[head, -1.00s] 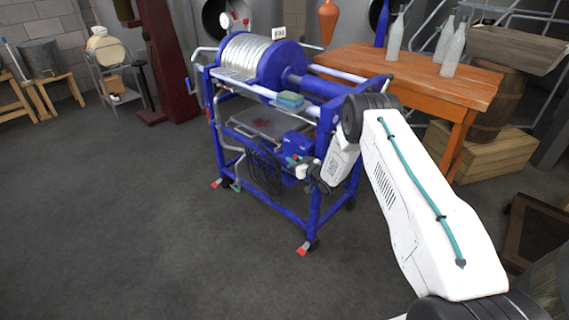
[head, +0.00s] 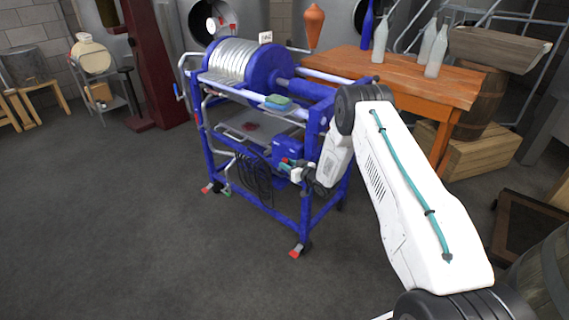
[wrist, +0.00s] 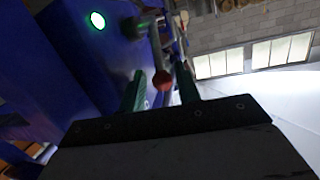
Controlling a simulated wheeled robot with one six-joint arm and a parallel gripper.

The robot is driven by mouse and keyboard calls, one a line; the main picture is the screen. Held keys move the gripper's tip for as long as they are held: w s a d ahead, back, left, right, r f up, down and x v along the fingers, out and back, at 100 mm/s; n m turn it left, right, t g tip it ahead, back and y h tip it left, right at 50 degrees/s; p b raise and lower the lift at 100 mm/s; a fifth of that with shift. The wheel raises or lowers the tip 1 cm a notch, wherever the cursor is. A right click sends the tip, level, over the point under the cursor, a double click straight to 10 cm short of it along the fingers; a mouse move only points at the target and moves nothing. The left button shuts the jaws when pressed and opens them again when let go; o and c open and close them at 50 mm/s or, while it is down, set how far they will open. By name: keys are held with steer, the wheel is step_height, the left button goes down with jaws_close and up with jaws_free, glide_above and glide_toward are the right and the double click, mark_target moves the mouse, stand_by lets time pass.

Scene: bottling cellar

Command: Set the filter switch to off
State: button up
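The filter is a blue wheeled frame (head: 308,215) with a silver plate drum (head: 240,66) on top and a blue box (head: 288,148) below. In the wrist view a metal lever (wrist: 154,42) with a red ball end (wrist: 162,81) stands out from a blue face; it appears to be the switch. My gripper (wrist: 160,72) has its two green fingers apart, one on each side of the red ball. I cannot tell whether either finger touches it. A green lamp (wrist: 97,20) glows on the blue face. In the head view my gripper (head: 288,165) is small, beside the blue box.
An orange table (head: 410,84) with bottles (head: 436,52) stands behind on the right. A wooden crate (head: 480,150) and barrel (head: 545,270) are at right.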

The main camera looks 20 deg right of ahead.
steer(key=shift+v, duration=2.4)
